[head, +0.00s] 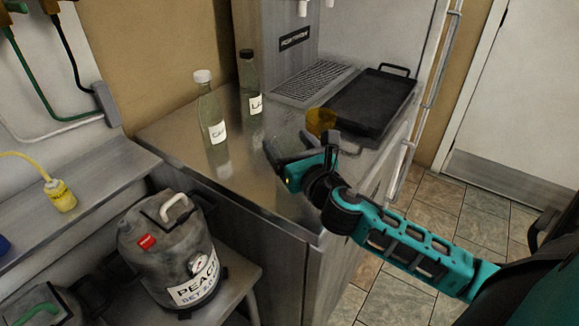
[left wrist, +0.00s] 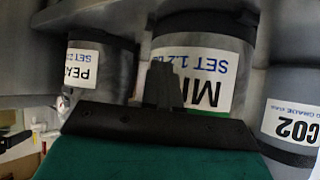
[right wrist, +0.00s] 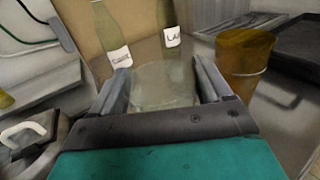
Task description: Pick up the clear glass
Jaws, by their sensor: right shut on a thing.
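The clear glass (right wrist: 165,88) sits between the two fingers of my right gripper (right wrist: 165,75) in the right wrist view, and the fingers are shut on it. I cannot tell whether the glass still touches the counter. My left gripper (left wrist: 164,85) shows in the left wrist view with its fingers together and nothing seen between them.
An amber cup (head: 321,122) stands just right of my right gripper. Two bottles (head: 211,110) (head: 250,85) stand at the back left of the steel counter (head: 180,135). A black tray (head: 370,102) lies at right.

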